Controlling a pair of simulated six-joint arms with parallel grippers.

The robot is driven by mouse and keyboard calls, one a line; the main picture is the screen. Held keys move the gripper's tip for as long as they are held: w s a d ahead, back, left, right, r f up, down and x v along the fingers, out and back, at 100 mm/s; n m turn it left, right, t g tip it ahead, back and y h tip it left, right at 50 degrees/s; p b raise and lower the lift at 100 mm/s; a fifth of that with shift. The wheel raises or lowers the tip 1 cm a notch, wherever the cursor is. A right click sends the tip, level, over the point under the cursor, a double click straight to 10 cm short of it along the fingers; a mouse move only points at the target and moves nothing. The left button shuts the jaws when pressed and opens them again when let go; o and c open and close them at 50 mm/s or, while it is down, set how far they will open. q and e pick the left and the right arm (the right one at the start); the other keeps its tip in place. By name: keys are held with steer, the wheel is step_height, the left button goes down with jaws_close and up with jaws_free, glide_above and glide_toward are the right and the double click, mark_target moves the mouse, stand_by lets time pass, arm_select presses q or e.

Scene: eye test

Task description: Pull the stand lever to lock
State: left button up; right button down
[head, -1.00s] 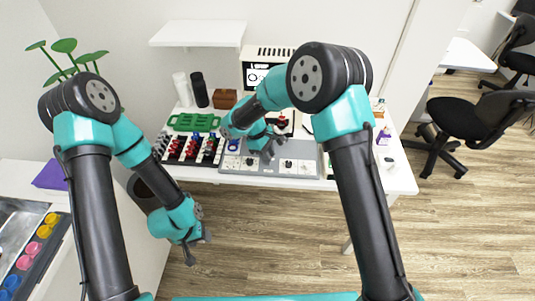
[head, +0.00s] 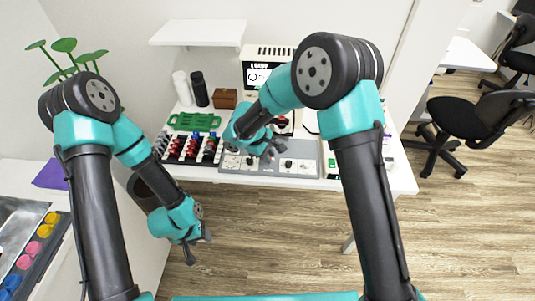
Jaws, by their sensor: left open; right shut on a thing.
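My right gripper (head: 270,154) is low over the grey tray (head: 311,178) on the white table. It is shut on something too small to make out. A device with a red and dark part (head: 284,121) stands just behind it, partly hidden by my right arm. I cannot pick out the stand lever for sure. My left gripper (head: 189,251) is open and empty, hanging in front of the table's left side, away from the tray.
A rack with red and blue pieces (head: 191,148) stands left of the tray, with a green holder (head: 193,121) behind it. A black bottle (head: 199,89), a brown box (head: 225,98) and a screen (head: 257,76) are at the back. Floor in front is clear.

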steer(key=s+t, duration=0.1)
steer(key=t, duration=0.2)
steer(key=shift+s+m, duration=0.3)
steer(key=shift+s, duration=0.05)
steer(key=shift+s+a+f+m+t+h, duration=0.15)
steer(key=shift+s+m+t+h, duration=0.15)
steer(key=shift+t, duration=0.7)
steer(key=shift+s+f+m+t+h, duration=0.1)
steer(key=shift+s+t+h, duration=0.2)
steer(key=shift+t, duration=0.7)
steer(key=c, duration=1.1)
jaws_free()
steer(key=shift+s, duration=0.1)
steer(key=v, duration=1.7)
steer(key=shift+s, duration=0.25)
